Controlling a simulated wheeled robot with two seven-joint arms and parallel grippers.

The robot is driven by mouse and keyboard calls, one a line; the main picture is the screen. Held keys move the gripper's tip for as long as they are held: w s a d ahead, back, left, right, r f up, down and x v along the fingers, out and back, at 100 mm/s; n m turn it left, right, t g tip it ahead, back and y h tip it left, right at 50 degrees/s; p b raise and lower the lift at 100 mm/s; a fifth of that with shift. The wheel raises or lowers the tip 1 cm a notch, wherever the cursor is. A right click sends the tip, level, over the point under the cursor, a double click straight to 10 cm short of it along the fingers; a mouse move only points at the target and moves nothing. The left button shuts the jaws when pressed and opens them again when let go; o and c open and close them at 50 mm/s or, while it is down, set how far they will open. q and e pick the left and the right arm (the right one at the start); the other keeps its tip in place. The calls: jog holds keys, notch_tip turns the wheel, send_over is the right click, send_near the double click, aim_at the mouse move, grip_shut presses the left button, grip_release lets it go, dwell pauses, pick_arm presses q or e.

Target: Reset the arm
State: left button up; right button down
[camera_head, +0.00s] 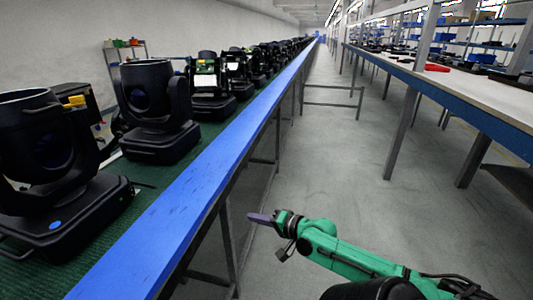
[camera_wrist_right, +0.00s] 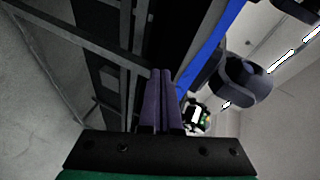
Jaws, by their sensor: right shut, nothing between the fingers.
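My right arm is green and comes in from the bottom right of the head view. Its gripper (camera_head: 260,218) points left, beside the bench's frame and over the aisle floor. In the right wrist view the gripper's two purple fingers (camera_wrist_right: 161,75) lie together, with nothing between them. My left gripper is not in either view.
A long bench with a blue edge (camera_head: 200,185) and green top runs away on the left. Several black stage lights (camera_head: 155,100) stand on it in a row. A second workbench (camera_head: 470,90) stands on the right. The grey aisle floor (camera_head: 345,165) between them is clear.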

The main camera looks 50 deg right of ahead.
jog(key=shift+s+d+f, duration=0.45)
jog(key=shift+s+f, duration=0.1)
jog(key=shift+f, duration=0.05)
jog(key=s+d+f+n+g+h, duration=0.1)
jog(key=s+d+f+g+h, duration=0.15)
jog(key=f, duration=0.45)
jog(key=s+d+f+g+h, duration=0.1)
jog(key=s+d+f, duration=0.25)
jog(key=f, duration=0.45)
jog(key=s+a+f+n+g, duration=0.35)
jog(key=s+f, duration=0.55)
jog(key=f, duration=0.5)
jog(key=s+a+f+n+g+y, duration=0.1)
jog(key=s+a+f+n+g, duration=0.2)
jog(key=s+a+f+n, duration=0.3)
jog(key=s+a+f+n+g+y, duration=0.2)
jog(key=s+a+f+n, duration=0.4)
jog(key=a+f, duration=0.5)
jog(key=s+a+g, duration=0.1)
jog(key=s+a, duration=0.1)
jog(key=a, duration=0.3)
jog(key=shift+s+g, duration=0.25)
jog(key=shift+g, duration=0.05)
